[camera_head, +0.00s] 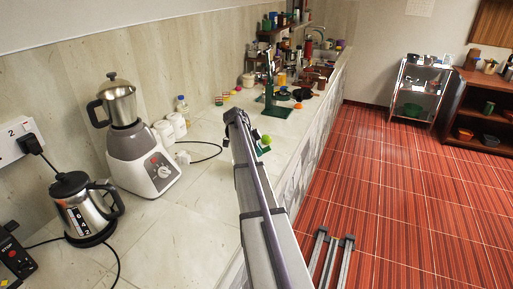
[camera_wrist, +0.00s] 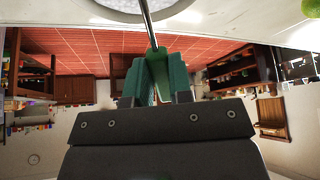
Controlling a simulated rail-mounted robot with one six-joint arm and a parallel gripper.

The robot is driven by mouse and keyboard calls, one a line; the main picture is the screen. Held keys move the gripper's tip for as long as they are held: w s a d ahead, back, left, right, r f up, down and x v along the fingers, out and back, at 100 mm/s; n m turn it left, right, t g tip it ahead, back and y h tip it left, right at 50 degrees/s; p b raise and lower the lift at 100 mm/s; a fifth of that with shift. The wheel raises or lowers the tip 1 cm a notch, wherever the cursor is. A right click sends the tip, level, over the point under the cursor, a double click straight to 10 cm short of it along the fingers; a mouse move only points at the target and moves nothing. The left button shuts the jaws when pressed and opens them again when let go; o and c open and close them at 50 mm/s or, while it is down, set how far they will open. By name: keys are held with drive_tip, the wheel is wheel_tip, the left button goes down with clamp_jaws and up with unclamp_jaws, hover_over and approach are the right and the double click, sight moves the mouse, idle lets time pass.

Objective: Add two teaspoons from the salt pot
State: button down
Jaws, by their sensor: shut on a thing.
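I cannot tell what the round thing is. In the head view my arm hides most of the grip. Two white pots (camera_head: 164,132) (camera_head: 178,125) stand by the wall behind the mixer; I cannot tell whether either is the salt pot.
A mixer grinder (camera_head: 148,160) and a steel kettle (camera_head: 84,208) stand on the left of the counter, with black cables. A green fruit (camera_head: 266,140) lies beside my arm's far end. A green stand (camera_head: 274,105) and crowded kitchenware are farther back. Bare counter (camera_head: 185,215) lies left of my arm.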

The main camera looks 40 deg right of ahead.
sight(265, 148)
drive_tip(key=r+p, duration=0.1)
drive_tip(key=s+d+r+t+y+p, duration=0.1)
drive_tip(key=p, duration=0.1)
drive_tip(key=shift+y, duration=0.3)
drive_tip(key=shift+s+d+r+t+y+p, duration=0.4)
drive_tip(key=shift+d+r+t+y+p, duration=0.3)
drive_tip(key=shift+p, duration=0.25)
drive_tip(key=shift+s+t+y, duration=0.1)
drive_tip(key=shift+t+y, duration=0.2)
drive_tip(key=shift+f, duration=0.1)
